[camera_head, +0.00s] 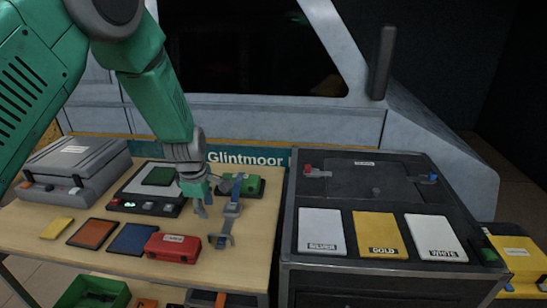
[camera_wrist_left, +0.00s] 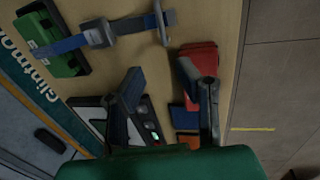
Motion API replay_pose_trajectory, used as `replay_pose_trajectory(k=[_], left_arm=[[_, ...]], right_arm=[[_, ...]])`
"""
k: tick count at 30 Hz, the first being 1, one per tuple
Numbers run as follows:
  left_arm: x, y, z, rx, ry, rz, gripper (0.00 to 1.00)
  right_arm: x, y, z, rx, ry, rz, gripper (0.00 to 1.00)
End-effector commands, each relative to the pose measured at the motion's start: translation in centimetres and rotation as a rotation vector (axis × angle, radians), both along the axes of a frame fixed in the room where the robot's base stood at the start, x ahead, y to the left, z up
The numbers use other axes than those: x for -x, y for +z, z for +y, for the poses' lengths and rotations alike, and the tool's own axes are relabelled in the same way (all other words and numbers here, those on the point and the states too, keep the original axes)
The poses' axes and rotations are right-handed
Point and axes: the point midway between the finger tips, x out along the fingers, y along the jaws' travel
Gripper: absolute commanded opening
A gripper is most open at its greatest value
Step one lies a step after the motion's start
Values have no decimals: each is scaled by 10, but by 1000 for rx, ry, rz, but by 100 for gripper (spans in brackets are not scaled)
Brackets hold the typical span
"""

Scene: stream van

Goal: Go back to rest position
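My left gripper (camera_head: 198,202) hangs over the wooden table (camera_head: 262,226) in the head view, with its arm coming in from the upper left. In the left wrist view my left gripper (camera_wrist_left: 168,88) has its two fingers spread, with nothing between them. It is just left of a blue strap with a grey buckle (camera_head: 232,208), and above the right end of a grey panel device (camera_head: 142,203). I cannot tell whether a finger touches anything. My right gripper is in neither view.
A red case (camera_head: 173,248), blue pad (camera_head: 133,239), orange pad (camera_head: 91,233) and grey machine (camera_head: 77,168) lie on the table. A green box (camera_head: 251,186) sits behind the strap. A dark cabinet (camera_head: 370,272) with silver, gold and white plates stands right. The van (camera_head: 255,117) is behind.

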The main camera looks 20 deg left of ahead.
Motion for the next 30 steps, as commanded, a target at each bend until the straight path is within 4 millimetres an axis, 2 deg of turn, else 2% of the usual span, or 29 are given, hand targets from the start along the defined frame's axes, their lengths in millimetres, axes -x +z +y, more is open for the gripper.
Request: replay_pose_trajectory(k=[2,5,8,11,12,16,18,21,26,27,30], left_arm=[[0,-1,0,0,-2,1,29],[10,-13,-1,-13,-47,14,29],[39,-46,-5,-51,-187,52,29],[90,-92,-13,-102,-435,106,29],[115,-110,-18,-121,-556,129,29],[197,-152,-35,-152,-950,186,29],[237,-164,-46,-154,-1144,201,29],[289,-172,-60,-144,-1397,206,29],[366,-169,-85,-106,-1766,179,29],[357,-183,-86,-130,-1783,165,29],[347,-207,-88,-152,-1801,156,29]], right_arm=[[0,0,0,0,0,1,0],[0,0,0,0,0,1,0],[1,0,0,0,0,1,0],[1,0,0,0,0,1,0],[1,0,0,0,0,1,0],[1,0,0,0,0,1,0],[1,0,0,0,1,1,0],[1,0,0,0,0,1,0],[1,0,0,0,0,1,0],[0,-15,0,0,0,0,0],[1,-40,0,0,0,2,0]])
